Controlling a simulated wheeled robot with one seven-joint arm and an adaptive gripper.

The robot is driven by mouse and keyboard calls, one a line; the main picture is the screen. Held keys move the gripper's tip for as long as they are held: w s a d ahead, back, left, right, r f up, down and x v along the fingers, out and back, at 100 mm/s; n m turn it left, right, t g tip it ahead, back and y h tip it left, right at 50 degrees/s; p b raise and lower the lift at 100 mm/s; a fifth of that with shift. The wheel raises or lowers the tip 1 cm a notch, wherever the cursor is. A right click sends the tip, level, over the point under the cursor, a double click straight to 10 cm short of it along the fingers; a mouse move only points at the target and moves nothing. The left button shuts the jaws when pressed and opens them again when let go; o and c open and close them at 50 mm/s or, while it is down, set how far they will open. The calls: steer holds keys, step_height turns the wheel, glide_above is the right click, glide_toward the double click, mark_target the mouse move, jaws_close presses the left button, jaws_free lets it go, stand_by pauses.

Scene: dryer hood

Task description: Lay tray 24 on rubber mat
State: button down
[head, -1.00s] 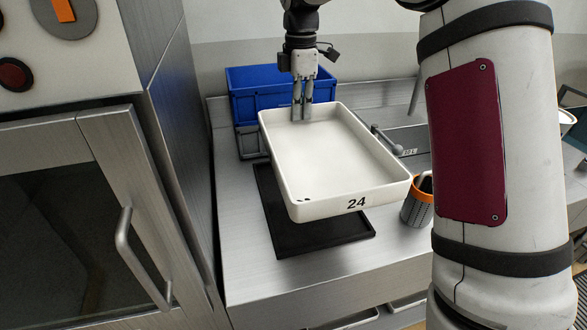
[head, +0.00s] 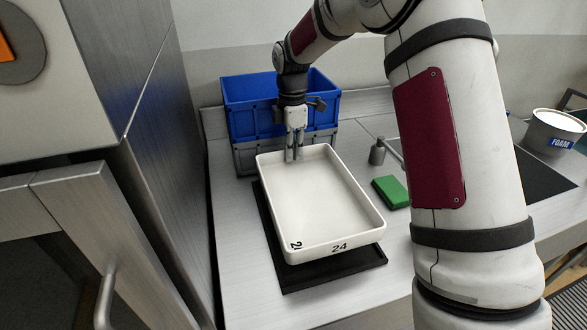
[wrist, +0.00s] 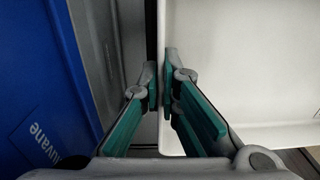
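Tray 24 (head: 318,200) is a shallow white rectangular tray with "24" on its near wall, and it looks roughly level. My gripper (head: 294,158) points down at its far wall and is shut on that rim. In the wrist view the fingers (wrist: 161,88) stand on either side of the white tray wall (wrist: 210,60). The black rubber mat (head: 335,275) lies flat on the steel counter under the tray, showing along the left and near sides. I cannot tell whether the tray touches the mat or hangs just above it.
Stacked blue (head: 250,110) and grey (head: 255,156) crates stand close behind my gripper. A green block (head: 391,192) lies right of the tray. A steel cabinet (head: 150,200) rises at the left. A tub marked FOAM (head: 555,132) stands far right.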

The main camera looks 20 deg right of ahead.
mark_target(293, 168)
steer(key=shift+f, duration=3.05)
steer(key=c, duration=1.8)
jaws_free()
